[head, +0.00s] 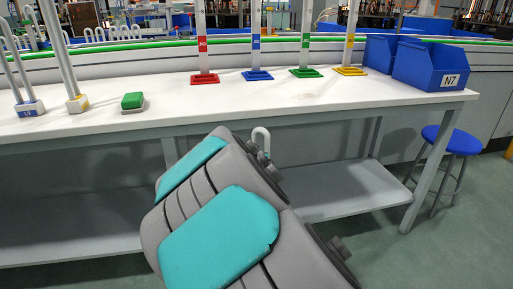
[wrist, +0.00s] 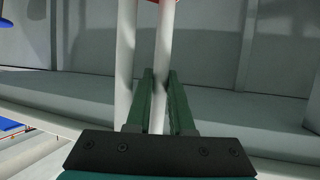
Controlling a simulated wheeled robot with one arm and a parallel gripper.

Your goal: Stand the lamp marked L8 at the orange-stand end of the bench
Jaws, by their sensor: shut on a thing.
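In the wrist view my gripper (wrist: 160,76) has its green fingers shut on one white tube of a lamp (wrist: 164,42). A second white tube runs beside it, left of the fingers. A bit of red shows at the top edge of that view; no L8 mark is readable. In the head view my arm hides the gripper, and a white bent tube end (head: 262,137), probably the held lamp's, shows past it, in front of the bench (head: 225,108). A yellow-orange stand (head: 350,71) with a white post is at the bench's right part, left of the blue bins.
Red (head: 205,79), blue (head: 257,75) and green (head: 306,73) stands line the bench's back. Two lamps (head: 30,108) (head: 77,104) and a green block (head: 133,101) are at left. Blue bins (head: 430,66) fill the right end. The front middle is clear. A stool (head: 451,140) stands right.

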